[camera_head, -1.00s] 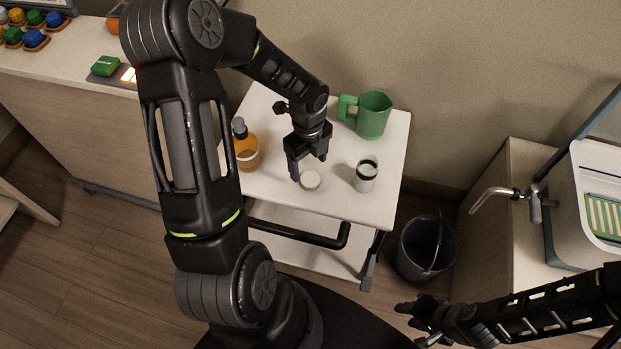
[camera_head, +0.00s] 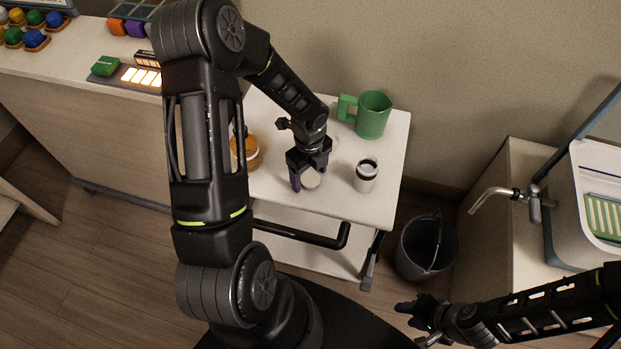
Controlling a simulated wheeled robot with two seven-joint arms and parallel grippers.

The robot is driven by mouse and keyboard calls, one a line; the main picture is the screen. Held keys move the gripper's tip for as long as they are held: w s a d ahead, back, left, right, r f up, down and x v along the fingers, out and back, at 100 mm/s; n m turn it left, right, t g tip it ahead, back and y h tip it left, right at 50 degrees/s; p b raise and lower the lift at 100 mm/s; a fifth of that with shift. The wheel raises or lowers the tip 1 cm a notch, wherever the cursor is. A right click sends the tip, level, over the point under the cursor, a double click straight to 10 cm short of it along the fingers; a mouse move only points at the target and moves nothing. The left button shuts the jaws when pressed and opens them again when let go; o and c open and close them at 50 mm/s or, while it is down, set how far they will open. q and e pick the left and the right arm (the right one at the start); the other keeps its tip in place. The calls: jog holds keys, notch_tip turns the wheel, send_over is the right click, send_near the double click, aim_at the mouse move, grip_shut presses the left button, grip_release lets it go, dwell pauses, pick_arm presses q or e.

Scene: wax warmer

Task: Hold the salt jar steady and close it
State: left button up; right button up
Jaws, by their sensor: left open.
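A small white jar (camera_head: 365,178) with a dark rim and an open-looking top stands upright on the small white cart table (camera_head: 345,203). A round white lid-like disc (camera_head: 312,180) lies to its left, near the table's front edge. My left gripper (camera_head: 308,181) reaches down over the disc, with its open fingers on either side of it. I cannot tell whether they touch it. My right gripper (camera_head: 414,318) is low at the bottom right, away from the table, and its jaws are too small and dark to read.
A green mug (camera_head: 373,115) stands behind the jar. An orange bottle (camera_head: 247,154), partly hidden by my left arm, stands at the table's left. A dark bucket (camera_head: 425,248) is on the floor right of the table. A counter with a tap (camera_head: 510,194) is further right.

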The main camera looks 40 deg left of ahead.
pick_arm(q)
jog(key=c, duration=1.4)
